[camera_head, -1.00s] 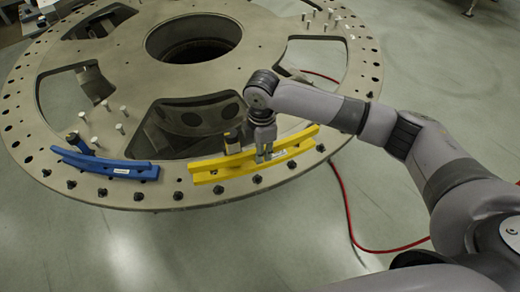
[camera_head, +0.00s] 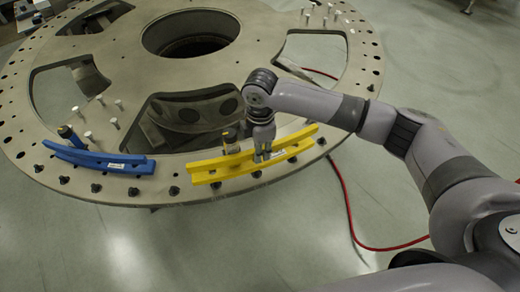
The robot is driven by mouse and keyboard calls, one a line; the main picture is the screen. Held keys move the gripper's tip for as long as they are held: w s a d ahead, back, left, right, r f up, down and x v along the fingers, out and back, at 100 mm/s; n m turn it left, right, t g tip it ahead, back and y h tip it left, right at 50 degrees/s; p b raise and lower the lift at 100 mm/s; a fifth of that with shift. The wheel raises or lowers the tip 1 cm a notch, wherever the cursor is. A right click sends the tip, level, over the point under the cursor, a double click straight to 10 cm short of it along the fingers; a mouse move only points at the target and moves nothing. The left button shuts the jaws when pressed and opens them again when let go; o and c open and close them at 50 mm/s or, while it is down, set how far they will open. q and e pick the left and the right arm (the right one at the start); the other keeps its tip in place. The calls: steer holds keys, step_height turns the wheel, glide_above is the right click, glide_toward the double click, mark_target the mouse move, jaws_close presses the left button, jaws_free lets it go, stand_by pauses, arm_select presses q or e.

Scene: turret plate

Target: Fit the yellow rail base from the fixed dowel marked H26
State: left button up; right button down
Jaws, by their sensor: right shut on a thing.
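The yellow rail base (camera_head: 211,171) is a long curved bar near the front rim of the round turret plate (camera_head: 110,189). My right gripper (camera_head: 262,154) comes down from above and is shut on the rail base right of its middle. A dark and brass-coloured cylinder (camera_head: 230,141) stands just behind the rail. I cannot tell whether the rail touches the plate. The marking H26 is too small to read, and the dowel is not clearly seen. My left gripper is not in view.
Several pale pins (camera_head: 100,137) stand on the plate. Dark knobs line the front rim. A red cable (camera_head: 345,200) runs over the floor at right.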

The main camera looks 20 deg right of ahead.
steer(key=shift+w+f+b, duration=0.1)
steer(key=shift+f+b, duration=0.55)
steer(key=shift+b, duration=0.1)
steer(key=shift+f+b, duration=0.4)
steer(key=shift+f, duration=1.55)
steer(key=c, duration=1.4)
jaws_free()
steer(key=shift+f, duration=0.1)
steer(key=shift+c, duration=0.2)
